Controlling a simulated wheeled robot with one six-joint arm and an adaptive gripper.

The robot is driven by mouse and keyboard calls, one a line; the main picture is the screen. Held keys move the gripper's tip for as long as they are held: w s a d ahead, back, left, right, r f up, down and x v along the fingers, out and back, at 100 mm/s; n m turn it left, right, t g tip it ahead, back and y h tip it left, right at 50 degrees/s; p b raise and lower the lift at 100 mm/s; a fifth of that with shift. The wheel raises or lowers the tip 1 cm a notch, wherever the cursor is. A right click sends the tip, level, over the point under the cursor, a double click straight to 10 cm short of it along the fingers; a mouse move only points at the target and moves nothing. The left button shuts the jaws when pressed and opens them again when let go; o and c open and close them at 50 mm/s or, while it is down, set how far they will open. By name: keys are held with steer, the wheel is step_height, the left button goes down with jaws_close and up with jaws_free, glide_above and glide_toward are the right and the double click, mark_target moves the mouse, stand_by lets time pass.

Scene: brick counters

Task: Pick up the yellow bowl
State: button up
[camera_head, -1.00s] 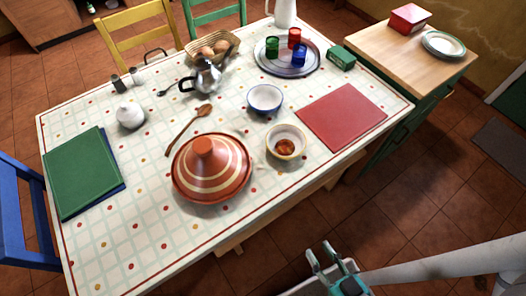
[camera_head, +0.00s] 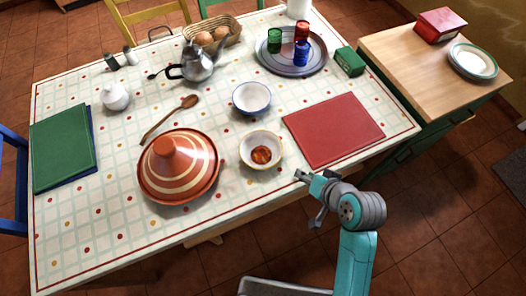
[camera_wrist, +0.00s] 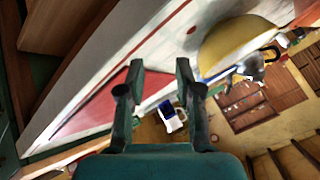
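The yellow bowl (camera_head: 247,157) is pale yellow and stands upright on the table, with something orange-red inside. It lies between the tagine and the red mat. In the wrist view its yellow outer side (camera_wrist: 235,45) shows at the upper right, past my fingers. My gripper (camera_head: 309,198) is at the table's front edge, to the lower right of the bowl and apart from it. In the wrist view my gripper (camera_wrist: 160,78) is open, with nothing between its fingers.
A striped tagine (camera_head: 180,170) stands left of the bowl, and a blue-rimmed bowl (camera_head: 252,99) stands behind it. A red mat (camera_head: 333,129) lies to the right. A tray (camera_head: 265,64) with cups and a kettle (camera_head: 198,66) are farther back.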

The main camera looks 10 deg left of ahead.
mark_target(279, 150)
steer(key=w+a+r+n+g, duration=0.2)
steer(key=w+a+r+g, duration=0.15)
steer(key=r, duration=0.45)
steer(key=shift+y, duration=0.4)
steer(key=x, duration=1.1)
steer(key=shift+w, duration=0.4)
jaws_close()
